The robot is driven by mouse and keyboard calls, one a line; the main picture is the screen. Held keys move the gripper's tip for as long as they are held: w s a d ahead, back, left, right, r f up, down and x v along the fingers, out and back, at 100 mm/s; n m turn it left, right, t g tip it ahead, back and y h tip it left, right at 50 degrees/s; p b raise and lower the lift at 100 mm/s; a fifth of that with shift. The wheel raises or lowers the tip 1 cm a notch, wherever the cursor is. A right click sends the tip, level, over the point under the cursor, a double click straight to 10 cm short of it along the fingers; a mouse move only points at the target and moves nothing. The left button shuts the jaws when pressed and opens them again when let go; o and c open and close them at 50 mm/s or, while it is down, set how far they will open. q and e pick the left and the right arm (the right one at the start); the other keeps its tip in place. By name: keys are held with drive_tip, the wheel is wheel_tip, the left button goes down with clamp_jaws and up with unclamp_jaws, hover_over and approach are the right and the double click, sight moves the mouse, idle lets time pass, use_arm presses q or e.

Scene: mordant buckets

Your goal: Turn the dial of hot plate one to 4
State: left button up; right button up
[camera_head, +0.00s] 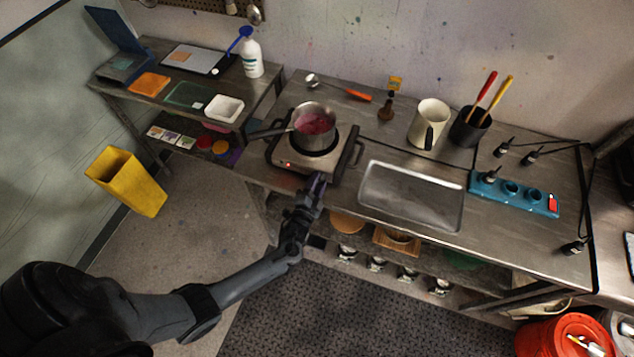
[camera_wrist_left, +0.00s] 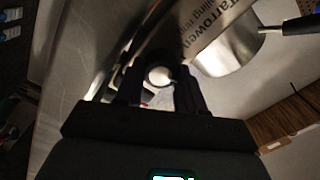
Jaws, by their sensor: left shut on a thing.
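A steel hot plate (camera_head: 290,158) with a black top stands on the metal bench, and a small red light glows on its front. A saucepan (camera_head: 316,133) with dark red contents sits on it. My left gripper (camera_head: 318,181) is at the front edge of the hot plate, right of the light. In the left wrist view, its dark fingers are shut on the round pale dial (camera_wrist_left: 160,76). The dial's markings and setting cannot be read. My right gripper is not in view.
A metal tray (camera_head: 411,194) lies right of the hot plate. A yellow bin (camera_head: 126,181) stands on the floor at left.

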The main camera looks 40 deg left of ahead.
use_arm(q)
drive_tip(key=m, duration=0.3)
drive_tip(key=shift+m, duration=0.4)
drive_tip(key=m+p, duration=0.1)
drive_tip(key=m, duration=0.2)
drive_tip(key=shift+m, duration=0.3)
drive_tip(key=m, duration=0.3)
drive_tip(key=shift+p, duration=0.35)
drive_tip(key=shift+f+m, duration=0.1)
drive_tip(key=shift+m, duration=1.7)
drive_tip(key=o, duration=1)
drive_tip(key=shift+o, duration=0.2)
drive_tip(key=shift+s, duration=0.1)
